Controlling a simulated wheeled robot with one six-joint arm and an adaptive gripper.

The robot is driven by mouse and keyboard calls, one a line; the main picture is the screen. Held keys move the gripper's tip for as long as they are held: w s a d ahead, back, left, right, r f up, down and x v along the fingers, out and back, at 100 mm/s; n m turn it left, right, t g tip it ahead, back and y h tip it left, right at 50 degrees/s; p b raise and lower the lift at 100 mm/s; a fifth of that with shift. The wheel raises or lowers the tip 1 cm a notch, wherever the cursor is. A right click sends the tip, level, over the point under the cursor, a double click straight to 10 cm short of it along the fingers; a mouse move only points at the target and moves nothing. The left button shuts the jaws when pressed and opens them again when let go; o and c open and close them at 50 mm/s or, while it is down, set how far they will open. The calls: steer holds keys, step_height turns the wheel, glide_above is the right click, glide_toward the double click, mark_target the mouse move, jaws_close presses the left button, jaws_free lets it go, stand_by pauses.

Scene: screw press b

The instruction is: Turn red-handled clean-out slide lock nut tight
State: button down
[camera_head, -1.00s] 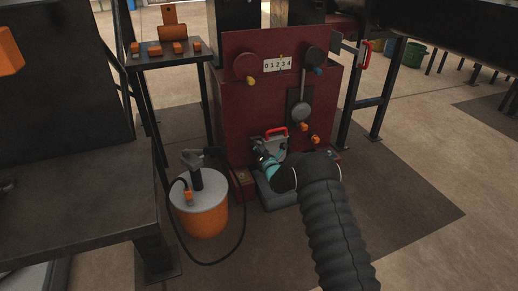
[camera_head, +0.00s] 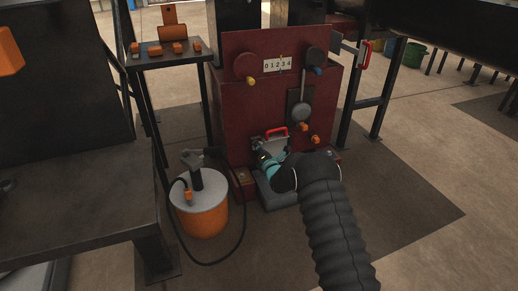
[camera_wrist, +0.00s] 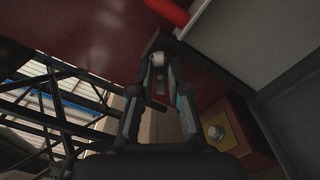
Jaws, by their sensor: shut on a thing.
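The red handle (camera_head: 276,131) of the clean-out slide stands at the foot of the red press body. It also shows at the top of the wrist view (camera_wrist: 168,10). The grey slide plate (camera_head: 270,143) lies below the handle. My gripper (camera_head: 262,157) is low in front of the plate. In the wrist view my gripper's fingers (camera_wrist: 158,72) close on a small pale rounded piece, apparently the lock nut (camera_wrist: 158,58). The fingers hide most of it, so its seating and thread cannot be told.
A silver knob (camera_wrist: 215,132) on a yellow plate sits on a low red box beside my gripper. An orange drum (camera_head: 205,215) with a black hose stands to the left. A dark workbench (camera_head: 75,190) fills the far left. Floor at the right is open.

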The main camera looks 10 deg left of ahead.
steer(key=shift+f+m, duration=0.15)
steer(key=shift+m, duration=8.15)
steer(key=c, duration=1.2)
jaws_free()
steer(key=shift+c, duration=0.2)
steer(key=v, duration=1.2)
